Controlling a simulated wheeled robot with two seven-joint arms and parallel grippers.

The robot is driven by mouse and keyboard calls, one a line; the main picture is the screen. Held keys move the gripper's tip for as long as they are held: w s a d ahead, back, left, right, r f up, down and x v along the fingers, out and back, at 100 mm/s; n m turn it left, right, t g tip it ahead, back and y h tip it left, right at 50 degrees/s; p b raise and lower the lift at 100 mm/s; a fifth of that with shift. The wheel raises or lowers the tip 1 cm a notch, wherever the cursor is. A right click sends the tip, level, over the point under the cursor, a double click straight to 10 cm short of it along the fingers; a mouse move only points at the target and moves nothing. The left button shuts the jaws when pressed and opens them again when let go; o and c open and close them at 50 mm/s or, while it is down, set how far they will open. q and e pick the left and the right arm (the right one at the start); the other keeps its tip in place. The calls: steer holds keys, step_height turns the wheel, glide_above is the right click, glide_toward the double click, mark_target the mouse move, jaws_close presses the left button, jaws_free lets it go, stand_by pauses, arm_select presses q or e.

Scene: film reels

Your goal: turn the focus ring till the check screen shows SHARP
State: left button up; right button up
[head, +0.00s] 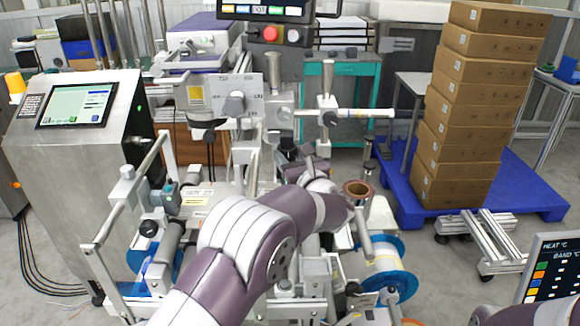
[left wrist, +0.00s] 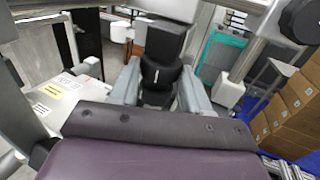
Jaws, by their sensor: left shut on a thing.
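In the left wrist view, a black stepped cylinder (left wrist: 160,72) with a short white mark, which looks like the focus ring, stands between the two grey fingers of my left gripper (left wrist: 160,98). The fingers are shut on it, one at each side. In the head view my left gripper (head: 308,163) is at the middle of the machine, largely hidden by my own arm, and the ring cannot be made out there. A lit screen (head: 76,106) is on the steel cabinet at the left; its text is too small to read. I cannot tell whether it is the check screen. My right gripper is out of view.
A panel with a red button (head: 270,34) is above the machine. Posts and a horizontal bar (head: 365,113) stand close behind my left gripper. A brown core (head: 357,189) and a blue-flanged reel (head: 388,270) are at its right. Stacked cartons (head: 470,110) stand on a blue pallet.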

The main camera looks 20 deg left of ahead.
arm_select(q)
steer(key=o, duration=1.1)
steer(key=shift+d, duration=0.1)
steer(key=b+v, duration=0.1)
steer(key=v, duration=1.1)
steer(key=shift+s+d, duration=0.2)
steer(key=shift+s, duration=0.05)
